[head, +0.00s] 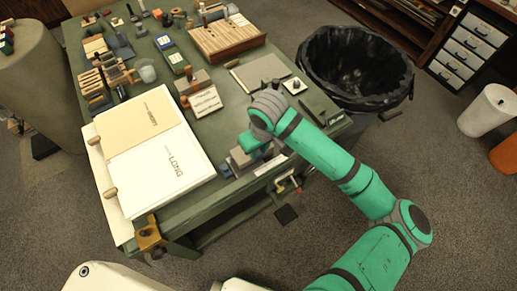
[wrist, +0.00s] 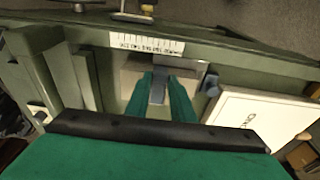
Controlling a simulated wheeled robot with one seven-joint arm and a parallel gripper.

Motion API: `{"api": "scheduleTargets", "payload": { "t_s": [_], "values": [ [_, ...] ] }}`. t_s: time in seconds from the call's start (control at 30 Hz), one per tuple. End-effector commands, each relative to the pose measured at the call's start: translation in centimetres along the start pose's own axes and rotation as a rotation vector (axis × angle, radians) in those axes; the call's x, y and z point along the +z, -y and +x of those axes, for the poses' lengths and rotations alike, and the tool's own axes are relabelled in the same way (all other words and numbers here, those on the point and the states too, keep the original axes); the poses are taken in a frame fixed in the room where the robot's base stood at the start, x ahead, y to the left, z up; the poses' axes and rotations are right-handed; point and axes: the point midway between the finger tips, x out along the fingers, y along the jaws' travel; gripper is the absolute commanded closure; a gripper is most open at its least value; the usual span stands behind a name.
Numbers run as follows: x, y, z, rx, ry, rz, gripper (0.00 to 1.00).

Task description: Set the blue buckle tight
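My gripper (wrist: 159,80) points down at a grey block-like fixture (wrist: 134,78) on the front edge of the green table. In the wrist view a slim blue-grey piece (wrist: 158,88) shows between its two green fingers. It may be the blue buckle, but I cannot be sure. I cannot tell whether the fingers press on it or only stand around it. In the head view my gripper (head: 256,150) is over the same fixture (head: 239,159), and the arm hides part of it. A small dark blue-grey knob (wrist: 211,86) stands right of the fixture in the wrist view.
A printed white strip (wrist: 147,43) lies along the table edge beside the fixture. A large open folder (head: 158,150) lies to the left in the head view. A black-lined bin (head: 355,65) stands beyond the table's right side. Tools and blocks crowd the table's far part.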

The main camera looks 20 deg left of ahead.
Motion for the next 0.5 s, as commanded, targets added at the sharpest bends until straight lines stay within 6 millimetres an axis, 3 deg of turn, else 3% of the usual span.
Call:
{"api": "scheduleTargets", "payload": {
  "t_s": [0.03,0.1,0.5],
  "values": [
    [-0.02,0.05,0.03,-0.001,0.000,0.000,0.69],
    [-0.02,0.04,0.03,-0.001,0.000,0.000,0.59],
    [-0.04,0.01,-0.83,-0.001,0.000,0.000,0.59]
  ]
}}
